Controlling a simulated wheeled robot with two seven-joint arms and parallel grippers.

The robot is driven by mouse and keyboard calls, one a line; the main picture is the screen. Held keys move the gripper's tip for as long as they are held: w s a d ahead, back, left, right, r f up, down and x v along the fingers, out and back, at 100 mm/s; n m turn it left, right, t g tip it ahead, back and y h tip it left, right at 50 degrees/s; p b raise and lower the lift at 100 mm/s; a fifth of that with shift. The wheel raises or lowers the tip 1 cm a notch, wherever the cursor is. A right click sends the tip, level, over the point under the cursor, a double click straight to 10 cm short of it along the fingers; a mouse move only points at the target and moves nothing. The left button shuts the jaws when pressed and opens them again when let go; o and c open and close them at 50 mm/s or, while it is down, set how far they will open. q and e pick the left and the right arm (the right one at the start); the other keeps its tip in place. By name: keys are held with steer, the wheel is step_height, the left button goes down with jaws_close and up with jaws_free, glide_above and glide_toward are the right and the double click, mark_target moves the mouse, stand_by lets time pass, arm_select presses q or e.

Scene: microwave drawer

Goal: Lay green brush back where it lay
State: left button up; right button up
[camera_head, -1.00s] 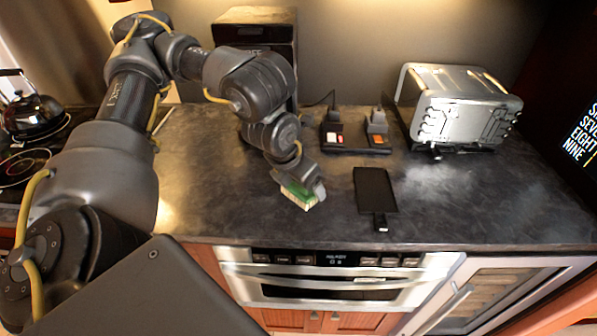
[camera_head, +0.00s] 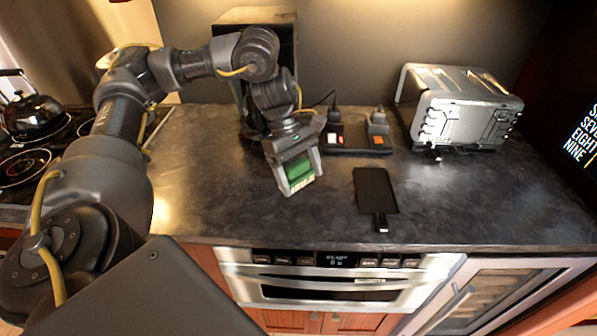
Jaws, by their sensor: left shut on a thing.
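The green brush (camera_head: 298,170) has a green back and pale bristles. It sits between the fingers of my left gripper (camera_head: 299,182), which is shut on it. The gripper points down and toward the counter's front edge, over the middle of the dark counter (camera_head: 205,210). I cannot tell whether the bristles touch the counter or hang just above it. The gripper's body hides part of the brush. My right gripper is not in view.
A black flat board with a handle (camera_head: 375,190) lies to the right of the brush. Behind are a black power strip (camera_head: 357,140) and a silver toaster (camera_head: 460,108). A kettle (camera_head: 32,112) stands on the stove at left. The counter left of the gripper is bare.

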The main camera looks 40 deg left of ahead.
arm_select(q)
steer(key=shift+d, duration=0.15)
step_height(320, 180, down, 6)
steer(key=b, duration=0.4)
steer(key=shift+r, duration=0.25)
steer(key=shift+f+b, duration=0.35)
steer(key=shift+b, duration=0.05)
steer(key=shift+f, duration=0.15)
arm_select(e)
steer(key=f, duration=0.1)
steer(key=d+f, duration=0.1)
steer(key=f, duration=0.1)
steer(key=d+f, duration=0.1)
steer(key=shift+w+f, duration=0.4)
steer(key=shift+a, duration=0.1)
arm_select(q)
steer(key=o, duration=1.1)
steer(key=shift+o, duration=0.2)
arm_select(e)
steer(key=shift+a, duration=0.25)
